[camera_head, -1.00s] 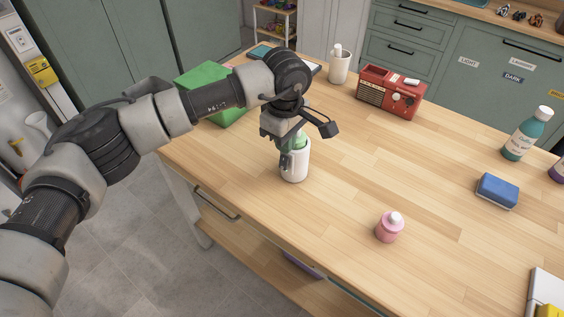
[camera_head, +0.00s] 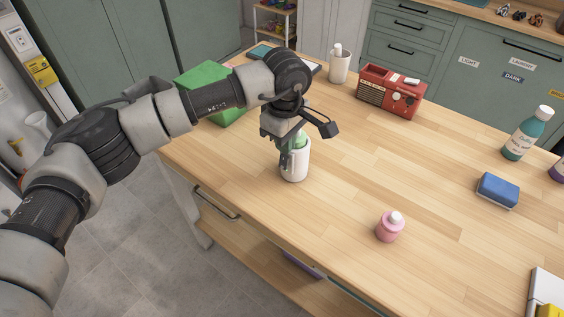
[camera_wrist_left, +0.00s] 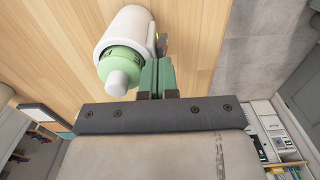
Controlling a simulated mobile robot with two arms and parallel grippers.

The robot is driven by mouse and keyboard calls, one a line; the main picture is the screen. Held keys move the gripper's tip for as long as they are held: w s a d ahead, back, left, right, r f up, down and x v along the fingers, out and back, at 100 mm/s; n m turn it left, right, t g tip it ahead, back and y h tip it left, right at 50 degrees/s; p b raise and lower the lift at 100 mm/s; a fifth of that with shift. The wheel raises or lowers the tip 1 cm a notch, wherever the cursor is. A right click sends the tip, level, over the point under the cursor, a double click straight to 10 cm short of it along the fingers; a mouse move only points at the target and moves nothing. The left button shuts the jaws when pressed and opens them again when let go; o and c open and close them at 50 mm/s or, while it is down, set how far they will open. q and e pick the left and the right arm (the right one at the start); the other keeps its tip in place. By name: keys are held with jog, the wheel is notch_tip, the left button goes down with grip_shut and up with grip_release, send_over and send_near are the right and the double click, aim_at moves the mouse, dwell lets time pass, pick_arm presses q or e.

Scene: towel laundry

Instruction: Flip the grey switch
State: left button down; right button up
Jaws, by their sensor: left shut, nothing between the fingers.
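A white cylindrical holder (camera_head: 295,173) stands on the wooden table with a green bottle (camera_head: 300,140) in it. The left wrist view shows the holder (camera_wrist_left: 112,28) and the bottle (camera_wrist_left: 122,62) with its white cap. A small grey-brown piece (camera_wrist_left: 162,44), seemingly the grey switch, sits on the holder's side. My left gripper (camera_head: 286,160) is shut and empty, pointing down beside the holder. Its green fingertips (camera_wrist_left: 157,64) are close to that piece; I cannot tell whether they touch it. The switch's position is unclear. My right gripper is not in view.
A pink bottle (camera_head: 390,228), a blue sponge (camera_head: 497,190) and a teal bottle (camera_head: 527,135) stand to the right. A red radio (camera_head: 390,92), a white cup (camera_head: 340,66) and a green box (camera_head: 218,85) are farther back. The table's middle is clear.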

aim_at(285, 156)
pick_arm(q)
jog(key=shift+f+b, duration=0.45)
jog(key=shift+f, duration=0.1)
jog(key=shift+s, duration=0.1)
jog(key=shift+r+p, duration=0.3)
jog(key=shift+r, duration=0.45)
notch_tip(285, 156, up, 6)
jog(key=shift+f+p, duration=0.25)
jog(key=shift+p, duration=0.65)
